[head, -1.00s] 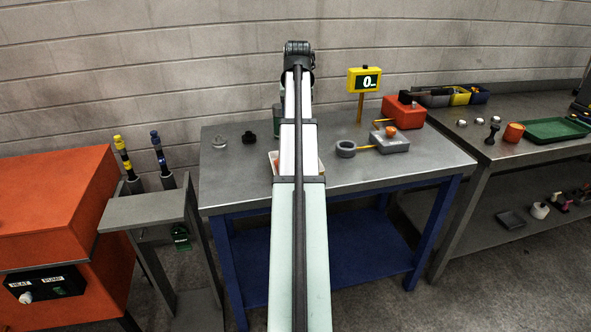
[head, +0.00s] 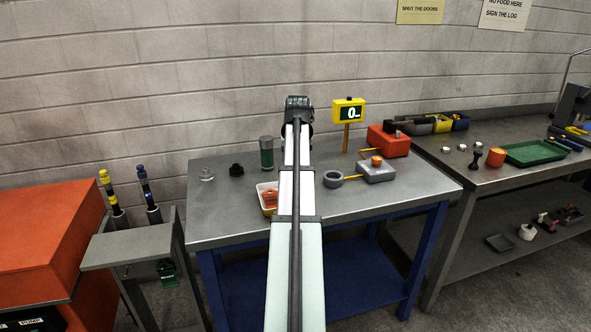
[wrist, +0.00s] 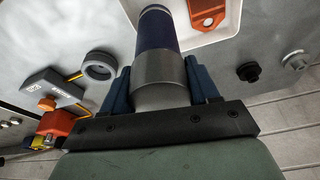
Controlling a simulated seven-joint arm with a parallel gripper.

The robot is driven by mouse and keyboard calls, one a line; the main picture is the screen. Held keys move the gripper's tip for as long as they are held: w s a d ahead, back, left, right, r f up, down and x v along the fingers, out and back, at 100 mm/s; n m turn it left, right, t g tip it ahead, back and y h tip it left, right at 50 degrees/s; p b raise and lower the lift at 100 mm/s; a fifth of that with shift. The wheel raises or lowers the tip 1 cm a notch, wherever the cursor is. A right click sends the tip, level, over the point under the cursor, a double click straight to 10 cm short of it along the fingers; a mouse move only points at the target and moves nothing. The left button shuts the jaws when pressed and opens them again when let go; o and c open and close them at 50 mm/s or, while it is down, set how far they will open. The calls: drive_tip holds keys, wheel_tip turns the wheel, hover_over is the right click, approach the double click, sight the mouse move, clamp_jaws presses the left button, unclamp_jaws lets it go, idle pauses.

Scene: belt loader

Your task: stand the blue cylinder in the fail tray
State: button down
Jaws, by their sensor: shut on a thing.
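My gripper (wrist: 158,72) is shut on the blue cylinder (wrist: 157,28), which has a dark blue far part and a grey band nearer the jaws. In the wrist view the cylinder overlaps the white tray (wrist: 226,28); I cannot tell its height above it. The tray holds an orange piece (wrist: 207,12). In the head view the white tray (head: 263,207) is on the table, partly behind my arm. My jaws and the held cylinder are hidden there. No label shows which tray is the fail tray.
A green and grey cylinder (head: 266,152) stands behind the tray. A grey ring (head: 333,179), a grey box with an orange knob (head: 376,172) and a yellow display (head: 348,112) are to the right. A black knob (head: 236,170) is left. The front left tabletop is clear.

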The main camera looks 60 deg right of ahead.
drive_tip(key=shift+f, duration=1.65)
drive_tip(key=shift+c, duration=1.2)
unclamp_jaws()
drive_tip(key=shift+r, duration=0.1)
drive_tip(key=v, duration=1.2)
